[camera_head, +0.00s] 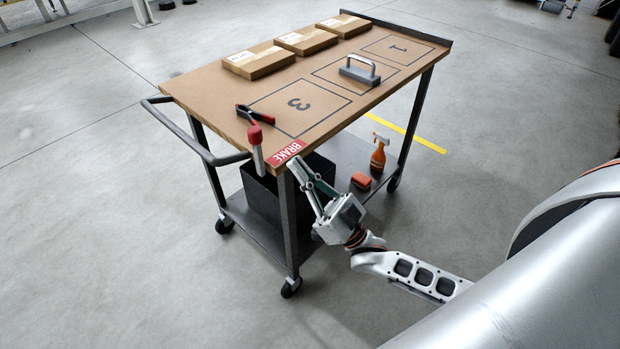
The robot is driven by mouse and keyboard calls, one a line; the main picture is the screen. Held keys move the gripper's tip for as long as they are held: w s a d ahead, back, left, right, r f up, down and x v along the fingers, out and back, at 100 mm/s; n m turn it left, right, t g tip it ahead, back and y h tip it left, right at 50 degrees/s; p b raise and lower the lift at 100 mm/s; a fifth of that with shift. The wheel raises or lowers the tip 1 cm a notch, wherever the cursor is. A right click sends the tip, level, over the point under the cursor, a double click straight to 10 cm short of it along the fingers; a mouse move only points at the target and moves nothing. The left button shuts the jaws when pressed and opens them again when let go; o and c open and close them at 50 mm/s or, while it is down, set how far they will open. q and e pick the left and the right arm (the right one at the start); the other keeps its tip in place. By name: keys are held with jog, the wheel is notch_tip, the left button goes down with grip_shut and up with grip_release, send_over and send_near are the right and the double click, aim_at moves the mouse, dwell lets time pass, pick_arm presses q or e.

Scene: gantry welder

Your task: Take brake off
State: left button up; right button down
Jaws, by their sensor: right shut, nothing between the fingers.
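A brake lever (258,158) with a red knob (254,135) stands upright at the near corner of the cart (205,97), beside the push handle. A red label reading BRAKE (286,152) is on the tabletop edge to its right. My right gripper (293,166) is shut and empty just below the label, close to the cart's corner leg. It is to the right of the lever and apart from it. My left gripper is out of view.
The tabletop holds a red-and-black clamp (257,116), a grey block with a handle (360,70) and several boxes (259,60). The lower shelf holds a black bin (268,200), an orange spray bottle (379,155) and an orange item (361,180). Floor around the cart is clear.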

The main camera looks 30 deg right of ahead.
aim_at(260, 132)
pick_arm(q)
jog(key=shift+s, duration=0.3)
pick_arm(e)
jog(key=w+a+r, duration=0.2)
jog(key=w+a, duration=0.1)
jog(key=w, duration=0.3)
jog(key=shift+a+r, duration=0.2)
pick_arm(q)
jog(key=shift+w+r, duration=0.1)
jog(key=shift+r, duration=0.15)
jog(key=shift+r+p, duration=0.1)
jog(key=shift+p, duration=0.2)
pick_arm(e)
jog(key=shift+w, duration=0.15)
